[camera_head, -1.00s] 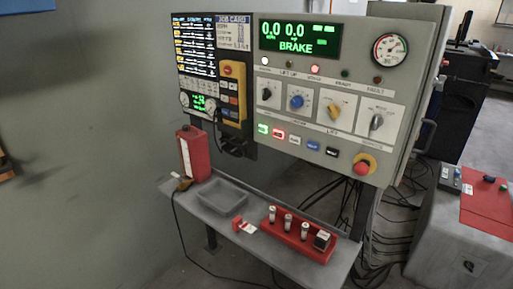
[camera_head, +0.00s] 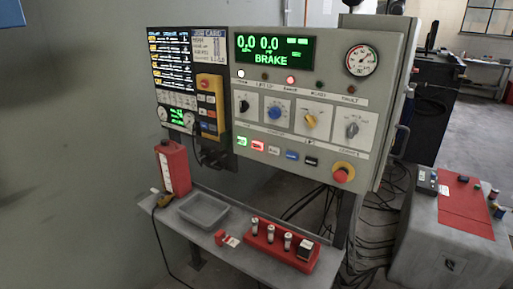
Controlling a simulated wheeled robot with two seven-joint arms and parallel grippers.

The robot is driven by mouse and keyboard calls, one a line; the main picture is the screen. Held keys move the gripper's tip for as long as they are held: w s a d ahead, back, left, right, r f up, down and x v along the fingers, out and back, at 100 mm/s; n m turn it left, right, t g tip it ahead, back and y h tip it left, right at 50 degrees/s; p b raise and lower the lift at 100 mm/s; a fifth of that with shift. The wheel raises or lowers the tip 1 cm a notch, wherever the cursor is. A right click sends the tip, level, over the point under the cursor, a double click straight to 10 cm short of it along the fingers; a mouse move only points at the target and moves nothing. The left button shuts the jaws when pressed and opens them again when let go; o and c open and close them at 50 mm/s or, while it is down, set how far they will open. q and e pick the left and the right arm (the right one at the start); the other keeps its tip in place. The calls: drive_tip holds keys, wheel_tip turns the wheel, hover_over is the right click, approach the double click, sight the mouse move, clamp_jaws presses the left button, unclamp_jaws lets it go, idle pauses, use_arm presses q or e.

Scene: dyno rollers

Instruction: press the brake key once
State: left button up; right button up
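The grey control cabinet (camera_head: 300,180) hangs ahead of me, its green display (camera_head: 272,50) reading 0.0, 0.0 and BRAKE. A row of keys runs along its lower face: a lit green key (camera_head: 242,141), a lit red key (camera_head: 258,145), a pale key (camera_head: 274,150), a blue key (camera_head: 292,155) and a black key (camera_head: 311,161). Their labels are too small to read, so I cannot tell which is the brake key. A yellow pendant (camera_head: 210,82) with small keys hangs left of the cabinet. Neither gripper is in view.
A red emergency stop (camera_head: 342,174) sits at the cabinet's lower right, below several knobs and a round gauge (camera_head: 361,54). A shelf (camera_head: 270,268) below holds a grey tray (camera_head: 203,211), a red box (camera_head: 173,168) and a red rack (camera_head: 281,246). Cables hang behind.

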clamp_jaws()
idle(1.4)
